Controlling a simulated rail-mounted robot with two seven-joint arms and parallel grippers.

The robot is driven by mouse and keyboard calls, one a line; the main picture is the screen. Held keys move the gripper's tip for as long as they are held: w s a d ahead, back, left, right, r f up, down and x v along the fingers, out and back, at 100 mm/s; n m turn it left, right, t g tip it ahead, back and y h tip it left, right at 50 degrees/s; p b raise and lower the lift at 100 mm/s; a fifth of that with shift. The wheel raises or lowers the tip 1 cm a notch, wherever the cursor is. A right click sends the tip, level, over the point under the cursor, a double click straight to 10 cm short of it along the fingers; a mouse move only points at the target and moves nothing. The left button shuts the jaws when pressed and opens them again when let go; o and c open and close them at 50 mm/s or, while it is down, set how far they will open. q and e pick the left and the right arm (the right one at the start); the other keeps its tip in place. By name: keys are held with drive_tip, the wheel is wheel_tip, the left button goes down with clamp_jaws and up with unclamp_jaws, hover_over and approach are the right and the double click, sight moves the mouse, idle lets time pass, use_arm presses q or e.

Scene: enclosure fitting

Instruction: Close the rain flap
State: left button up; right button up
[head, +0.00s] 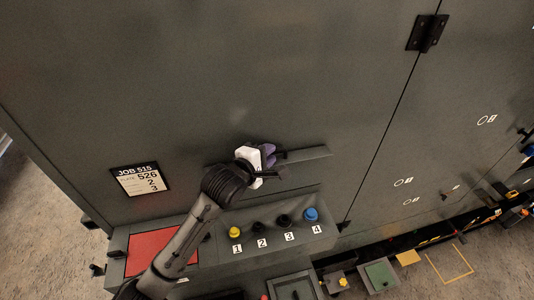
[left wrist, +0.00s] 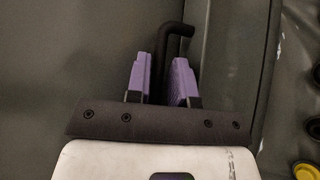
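The rain flap appears to be the dark grey strip (head: 308,155) on the enclosure front, above the button panel; its exact angle is hard to tell. My left gripper (head: 268,156), white with purple fingers, is at this strip and hides part of it. In the left wrist view my left gripper (left wrist: 160,82) has its fingers apart on either side of a black bent rod (left wrist: 163,50). The rod's top bends to the right, beyond the fingertips. Narrow gaps seem to show beside the rod. My right gripper is in neither view.
Below is a sloping panel with a yellow knob (head: 235,232), two black knobs and a blue knob (head: 310,214), numbered 1 to 4. A red pad (head: 160,251) lies to the left, under a job label (head: 140,180). A hinged door (head: 440,150) is at right.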

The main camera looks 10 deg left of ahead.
use_arm(q)
clamp_jaws()
drive_tip(key=shift+s+d+f, duration=0.1)
drive_tip(key=shift+s+d, duration=0.2)
drive_tip(key=shift+s, duration=0.3)
drive_tip(key=s+d+f+m+t+h+b, duration=0.1)
drive_tip(key=s+d+f+m+t+b, duration=0.2)
drive_tip(key=s, duration=0.6)
drive_tip(key=shift+d+f+m+b, duration=0.4)
drive_tip(key=shift+f+b, duration=0.35)
drive_tip(key=shift+b, duration=0.15)
